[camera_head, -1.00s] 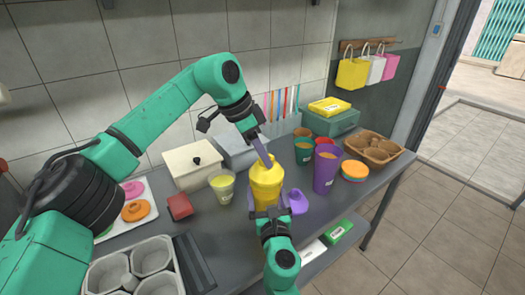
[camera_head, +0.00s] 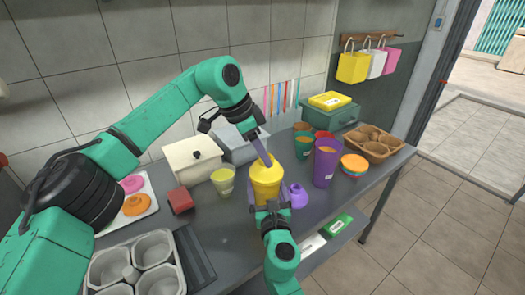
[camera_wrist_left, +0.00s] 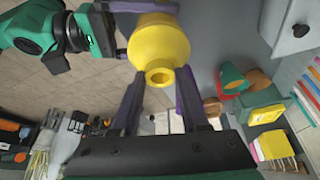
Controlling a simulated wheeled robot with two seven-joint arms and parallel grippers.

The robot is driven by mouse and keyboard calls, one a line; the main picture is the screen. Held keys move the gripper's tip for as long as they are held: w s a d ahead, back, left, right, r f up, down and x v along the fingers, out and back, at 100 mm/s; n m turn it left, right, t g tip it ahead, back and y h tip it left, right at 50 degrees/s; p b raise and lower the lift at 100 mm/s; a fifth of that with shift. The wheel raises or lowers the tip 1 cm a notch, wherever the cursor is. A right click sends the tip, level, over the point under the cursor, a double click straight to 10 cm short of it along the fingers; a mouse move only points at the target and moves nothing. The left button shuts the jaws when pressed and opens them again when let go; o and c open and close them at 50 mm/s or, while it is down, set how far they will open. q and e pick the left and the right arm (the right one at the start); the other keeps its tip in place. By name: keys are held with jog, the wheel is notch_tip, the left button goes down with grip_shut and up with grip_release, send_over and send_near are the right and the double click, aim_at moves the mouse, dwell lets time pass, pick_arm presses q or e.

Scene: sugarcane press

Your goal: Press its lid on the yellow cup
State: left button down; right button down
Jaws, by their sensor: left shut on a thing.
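The yellow cup (camera_head: 266,188) stands upright near the front of the grey counter. Its yellow lid (camera_head: 265,166) sits at the cup's mouth; I cannot tell whether it is fully seated. The left wrist view shows the lid with its round spout (camera_wrist_left: 159,76) between my purple fingers. My left gripper (camera_head: 264,156) reaches down from above and is shut on the lid; it also shows in the left wrist view (camera_wrist_left: 160,95). My right gripper (camera_head: 268,208) is at the cup's near side, its fingers around the lower body. Their closure is partly hidden.
A purple lid (camera_head: 298,196) lies close right of the cup, and a tall purple cup (camera_head: 325,165) stands beyond it. A pale green cup (camera_head: 223,182) and red block (camera_head: 180,200) are left. A brown tray (camera_head: 392,150) is at the far right.

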pick_arm(q)
jog(key=shift+f, duration=0.4)
jog(key=shift+c, duration=1.7)
grip_release()
jog(key=shift+r, duration=0.1)
jog(key=v, duration=1.1)
jog(key=shift+a+r, duration=0.2)
jog(key=shift+r, duration=0.15)
jog(key=shift+s, duration=0.1)
